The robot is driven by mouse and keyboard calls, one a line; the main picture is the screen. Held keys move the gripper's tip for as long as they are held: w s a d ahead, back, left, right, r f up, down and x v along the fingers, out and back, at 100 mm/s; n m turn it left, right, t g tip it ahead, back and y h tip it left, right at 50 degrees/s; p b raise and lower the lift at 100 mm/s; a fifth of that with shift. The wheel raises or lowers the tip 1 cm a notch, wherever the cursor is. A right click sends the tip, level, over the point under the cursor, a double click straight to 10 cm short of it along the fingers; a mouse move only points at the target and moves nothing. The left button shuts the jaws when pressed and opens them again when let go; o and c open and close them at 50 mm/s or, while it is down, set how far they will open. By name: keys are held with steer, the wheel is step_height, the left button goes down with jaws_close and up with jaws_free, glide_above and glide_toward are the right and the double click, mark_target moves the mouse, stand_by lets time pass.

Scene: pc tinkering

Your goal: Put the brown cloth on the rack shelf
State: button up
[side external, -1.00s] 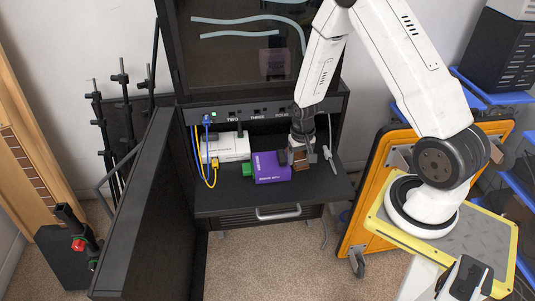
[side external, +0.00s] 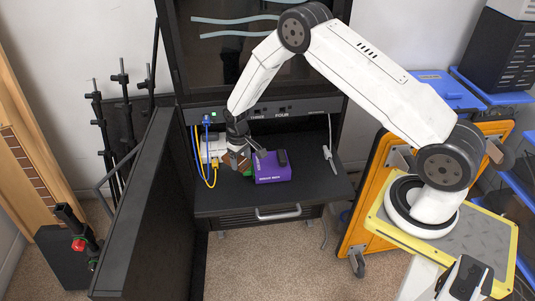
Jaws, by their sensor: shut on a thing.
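The brown cloth (side external: 244,163) is a small brown patch, mostly hidden by my gripper's fingers. My gripper (side external: 240,158) is shut on it, low over the rack shelf (side external: 223,198), between the white box and the purple box. The shelf is a flat black surface inside the open black rack. I cannot tell whether the cloth touches the shelf.
A white box (side external: 214,148) with blue and yellow cables (side external: 196,149) is close on the left. The shelf's right side is clear. The rack door (side external: 135,215) stands open.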

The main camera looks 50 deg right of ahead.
mark_target(244, 188)
steer(key=shift+f, duration=1.15)
steer(key=shift+f, duration=0.15)
steer(key=shift+f, duration=3.8)
steer(key=shift+f, duration=0.4)
steer(key=o, duration=1.1)
steer(key=shift+o, duration=1)
steer(key=shift+r, duration=0.1)
steer(key=shift+r, duration=3.9)
